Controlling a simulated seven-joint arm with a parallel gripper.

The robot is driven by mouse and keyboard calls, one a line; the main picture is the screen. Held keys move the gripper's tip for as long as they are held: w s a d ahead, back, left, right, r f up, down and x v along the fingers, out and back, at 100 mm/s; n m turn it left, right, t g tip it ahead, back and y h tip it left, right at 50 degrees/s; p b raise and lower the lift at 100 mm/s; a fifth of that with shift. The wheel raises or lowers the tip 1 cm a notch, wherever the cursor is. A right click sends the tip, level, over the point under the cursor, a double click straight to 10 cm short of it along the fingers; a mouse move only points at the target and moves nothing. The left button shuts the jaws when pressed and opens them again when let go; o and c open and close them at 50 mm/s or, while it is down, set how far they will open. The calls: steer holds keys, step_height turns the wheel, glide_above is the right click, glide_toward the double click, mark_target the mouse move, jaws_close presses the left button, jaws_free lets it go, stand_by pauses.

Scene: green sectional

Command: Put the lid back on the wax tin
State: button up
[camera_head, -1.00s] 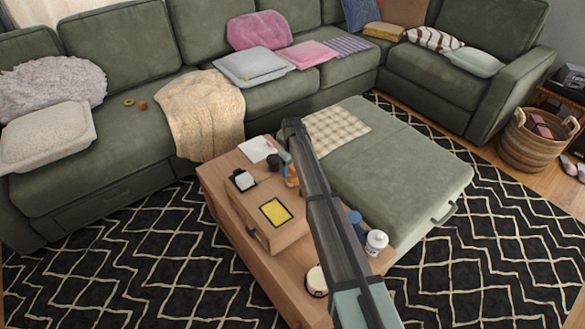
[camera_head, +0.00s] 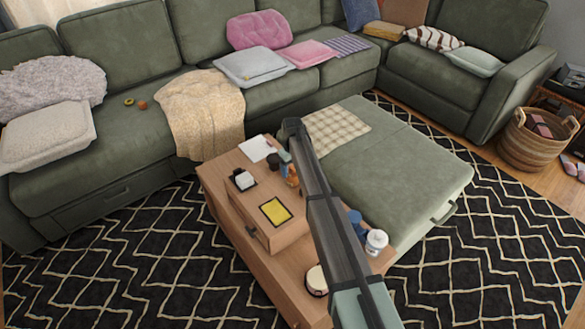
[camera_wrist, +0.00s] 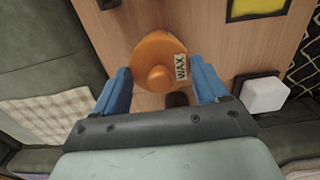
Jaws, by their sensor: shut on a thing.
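A round orange lid with a central knob (camera_wrist: 158,58) lies between the two blue fingers of my gripper (camera_wrist: 160,88) in the wrist view. My gripper is shut on it, with one finger at each side. A pale label reading WAX (camera_wrist: 181,67) shows at its right edge. The lid hides most of what is under it, so I cannot tell whether it touches the wax tin. In the head view, the orange piece (camera_head: 292,178) shows small beside my arm, over the wooden table's far part.
The wooden table (camera_head: 225,170) also carries a dark jar (camera_head: 273,162), a white item on a black holder (camera_head: 243,180), a yellow-faced frame (camera_head: 275,211), a white-lidded bottle (camera_head: 376,241) and a cream-topped round container (camera_head: 317,281). A green ottoman (camera_head: 400,175) stands to the right.

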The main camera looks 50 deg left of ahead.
stand_by(0.3)
steer(key=o, duration=1.1)
steer(key=shift+c, duration=0.2)
steer(key=shift+r, duration=0.15)
steer(key=shift+r, duration=3.35)
jaws_close()
